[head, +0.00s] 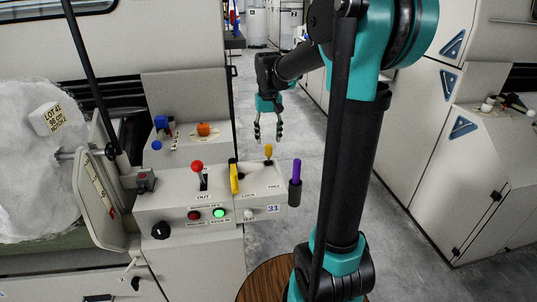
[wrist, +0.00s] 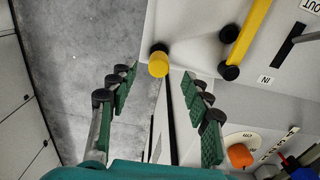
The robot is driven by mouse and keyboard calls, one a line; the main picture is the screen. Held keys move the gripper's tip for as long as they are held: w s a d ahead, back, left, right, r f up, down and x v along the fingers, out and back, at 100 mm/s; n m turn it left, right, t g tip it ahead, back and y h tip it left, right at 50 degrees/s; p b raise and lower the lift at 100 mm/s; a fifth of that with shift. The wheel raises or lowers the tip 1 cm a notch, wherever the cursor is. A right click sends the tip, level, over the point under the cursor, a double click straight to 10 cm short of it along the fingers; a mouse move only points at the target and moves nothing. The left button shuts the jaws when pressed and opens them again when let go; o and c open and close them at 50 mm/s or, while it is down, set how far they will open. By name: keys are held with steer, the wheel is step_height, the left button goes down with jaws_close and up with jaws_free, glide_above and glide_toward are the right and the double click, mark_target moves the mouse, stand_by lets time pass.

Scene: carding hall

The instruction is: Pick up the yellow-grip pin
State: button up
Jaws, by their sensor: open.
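The yellow-grip pin (head: 268,150) stands upright at the right part of the grey control panel's sloped top, near its far edge. In the wrist view its round yellow grip (wrist: 159,62) shows just beyond the fingertips, between the two fingers. My gripper (head: 268,132) is open and empty. In the head view it hangs pointing down behind or above the pin; the exact gap cannot be told. In the wrist view the gripper (wrist: 160,80) has green padded fingers spread on either side of the pin's line.
A yellow lever (head: 234,178) stands left of the pin, with a red-knobbed lever (head: 197,168) further left. A purple-handled thing (head: 296,170) sits in a holder at the panel's right side. An orange knob (head: 203,129) is behind. Grey floor (wrist: 80,40) lies open beyond.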

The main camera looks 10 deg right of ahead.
mark_target(269, 155)
steer(key=shift+w+f, duration=0.1)
steer(key=shift+f, duration=4.25)
jaws_close()
